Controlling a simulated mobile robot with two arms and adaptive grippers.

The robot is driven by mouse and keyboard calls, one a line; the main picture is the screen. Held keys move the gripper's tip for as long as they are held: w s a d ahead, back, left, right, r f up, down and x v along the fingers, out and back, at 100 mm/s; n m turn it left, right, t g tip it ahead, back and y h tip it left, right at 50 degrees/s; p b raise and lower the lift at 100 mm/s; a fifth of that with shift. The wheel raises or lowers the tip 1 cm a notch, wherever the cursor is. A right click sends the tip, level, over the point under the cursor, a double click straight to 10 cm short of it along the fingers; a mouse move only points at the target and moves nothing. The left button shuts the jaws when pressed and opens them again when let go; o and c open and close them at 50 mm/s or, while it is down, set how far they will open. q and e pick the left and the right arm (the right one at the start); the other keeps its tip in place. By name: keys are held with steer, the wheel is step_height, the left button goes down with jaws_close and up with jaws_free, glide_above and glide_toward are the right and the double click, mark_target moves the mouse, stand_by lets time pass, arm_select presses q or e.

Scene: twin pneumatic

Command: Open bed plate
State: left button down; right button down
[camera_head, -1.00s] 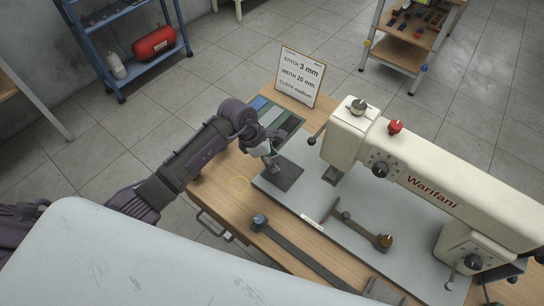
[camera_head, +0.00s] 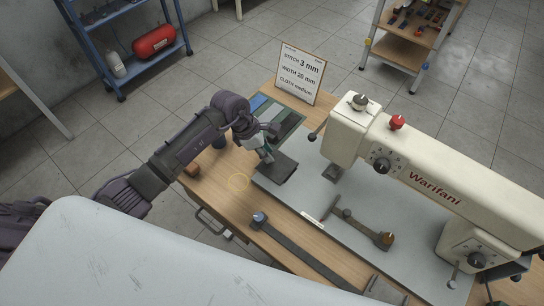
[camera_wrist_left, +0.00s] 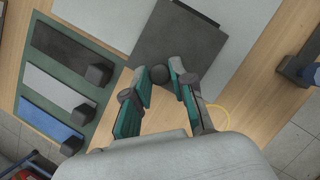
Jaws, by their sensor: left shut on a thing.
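The bed plate (camera_head: 284,172) is a dark grey square plate at the left end of the sewing machine's pale bed. My left gripper (camera_head: 267,157) is at its left edge, shut on the plate's small round dark knob (camera_wrist_left: 159,74). In the left wrist view the green-padded fingers (camera_wrist_left: 158,70) stand on either side of this knob, with the plate (camera_wrist_left: 182,35) beyond. The plate looks slightly raised or shifted from the bed, but the gripper covers part of its edge, so how far I cannot tell. My right gripper is not in view.
The sewing machine (camera_head: 430,180) stands to the right, its head close to the plate. A sign (camera_head: 299,73) and a tray of cloth samples (camera_head: 290,118) are behind. A strap-like part with a blue knob (camera_head: 259,218) lies in front. The wooden table (camera_head: 215,180) is mostly clear at left.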

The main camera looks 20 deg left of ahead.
arm_select(q)
steer(key=a+b, duration=0.1)
steer(key=a, duration=0.1)
steer(key=w+a+b, duration=0.1)
steer(key=a, duration=0.1)
steer(key=w+a, duration=0.1)
steer(key=a, duration=0.1)
steer(key=shift+w+f+b, duration=0.1)
steer(key=shift+f+b, duration=0.15)
steer(key=shift+b, duration=0.15)
steer(key=shift+w+a+r, duration=0.1)
steer(key=shift+a+r, duration=0.1)
steer(key=shift+a, duration=0.2)
steer(key=c, duration=1)
jaws_free()
steer(key=v, duration=1.2)
